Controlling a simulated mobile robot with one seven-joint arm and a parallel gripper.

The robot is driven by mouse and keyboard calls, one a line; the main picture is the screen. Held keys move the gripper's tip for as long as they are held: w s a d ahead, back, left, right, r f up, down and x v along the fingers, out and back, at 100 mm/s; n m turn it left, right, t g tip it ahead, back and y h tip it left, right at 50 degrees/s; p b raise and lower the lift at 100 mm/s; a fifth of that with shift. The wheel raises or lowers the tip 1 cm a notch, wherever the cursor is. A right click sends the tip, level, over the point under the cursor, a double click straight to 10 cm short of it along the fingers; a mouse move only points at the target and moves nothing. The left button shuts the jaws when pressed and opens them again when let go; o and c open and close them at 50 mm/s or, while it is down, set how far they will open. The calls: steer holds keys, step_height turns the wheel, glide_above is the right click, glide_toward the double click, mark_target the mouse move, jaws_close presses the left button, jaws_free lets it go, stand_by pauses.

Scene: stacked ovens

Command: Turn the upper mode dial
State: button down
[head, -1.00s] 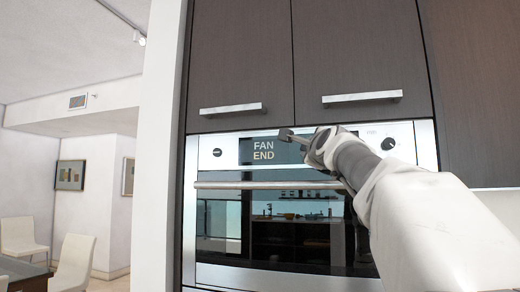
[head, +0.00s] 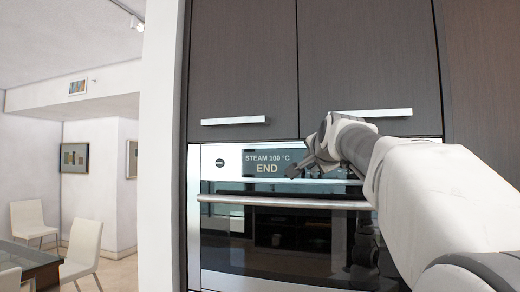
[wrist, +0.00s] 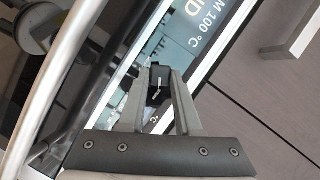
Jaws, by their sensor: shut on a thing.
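The built-in oven (head: 275,240) has a silver control panel with a display (head: 275,162) that reads "STEAM 100 °C" and "END". In the wrist view, the fingers of my gripper (wrist: 160,76) are shut on another small black dial (wrist: 157,88) with a pale mark, beside the display. In the head view, my gripper (head: 304,167) is in front of the display's right part, and my arm hides the panel's right side and the held dial.
Dark cabinet doors with bar handles (head: 233,121) are above. A table and white chairs (head: 82,252) stand far left.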

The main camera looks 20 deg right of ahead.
steer(key=n+g+h+p, duration=0.1)
steer(key=n, duration=0.1)
steer(key=n+g+h+p, duration=0.1)
steer(key=n, duration=0.2)
steer(key=n+g+h+p, duration=0.1)
steer(key=n+g+p, duration=0.1)
steer(key=n, duration=0.1)
steer(key=shift+w+a+r+h, duration=0.2)
steer(key=shift+a+h, duration=0.1)
steer(key=shift+a, duration=0.05)
steer(key=shift+n, duration=0.4)
steer(key=c, duration=0.6)
jaws_free()
steer(key=b+v, duration=0.1)
steer(key=v, duration=1.6)
steer(key=shift+a+r, duration=0.15)
steer(key=shift+a, duration=0.1)
